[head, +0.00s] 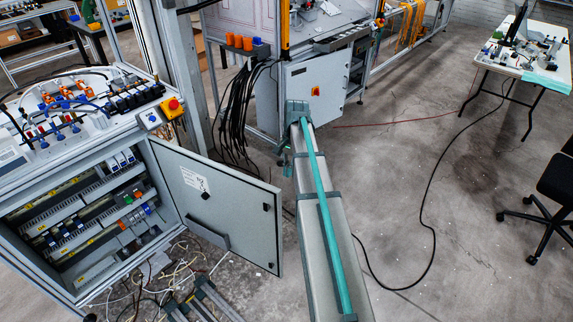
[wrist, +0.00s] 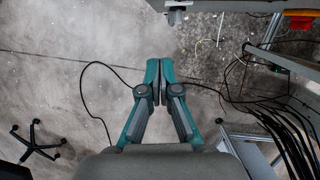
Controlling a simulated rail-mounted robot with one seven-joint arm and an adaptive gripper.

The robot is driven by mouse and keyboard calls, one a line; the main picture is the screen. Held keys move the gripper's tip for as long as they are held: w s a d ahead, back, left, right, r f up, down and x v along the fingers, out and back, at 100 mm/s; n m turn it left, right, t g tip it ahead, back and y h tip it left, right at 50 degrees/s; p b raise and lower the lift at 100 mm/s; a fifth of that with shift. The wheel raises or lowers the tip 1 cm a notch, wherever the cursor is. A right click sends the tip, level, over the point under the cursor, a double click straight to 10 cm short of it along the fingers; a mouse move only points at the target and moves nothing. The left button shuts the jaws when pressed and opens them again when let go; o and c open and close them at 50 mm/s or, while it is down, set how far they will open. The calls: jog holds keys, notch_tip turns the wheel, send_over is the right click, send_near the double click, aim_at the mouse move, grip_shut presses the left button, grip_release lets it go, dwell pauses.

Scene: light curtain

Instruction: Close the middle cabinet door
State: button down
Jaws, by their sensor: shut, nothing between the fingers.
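The open cabinet door (head: 222,205) is a flat grey panel in the head view. It is hinged at the right side of the left cabinet (head: 72,180) and swung out wide to the right. It has a white label, a small dark knob and a dark latch near its free edge. The cabinet's inside with wiring and terminal rows is exposed. My gripper (wrist: 160,66) shows in the wrist view with its teal fingertips together and nothing between them. Concrete floor lies beyond the fingers.
Black cables (head: 240,105) hang between the cabinets. Loose wires (head: 160,285) lie below the open door. A black chair (head: 548,195) and a white table (head: 525,55) stand right. Floor in the right middle is mostly free.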

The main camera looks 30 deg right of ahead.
aim_at(280, 192)
jog(key=shift+s+a+f+p, duration=0.5)
jog(key=shift+a+f, duration=0.3)
jog(key=shift+f, duration=0.2)
jog(key=shift+s+a+f+p, duration=0.45)
jog(key=shift+a+f, duration=0.35)
jog(key=shift+f, duration=0.25)
jog(key=shift+s+a+f+p, duration=0.5)
jog(key=shift+a+f, duration=0.3)
jog(key=shift+f, duration=0.2)
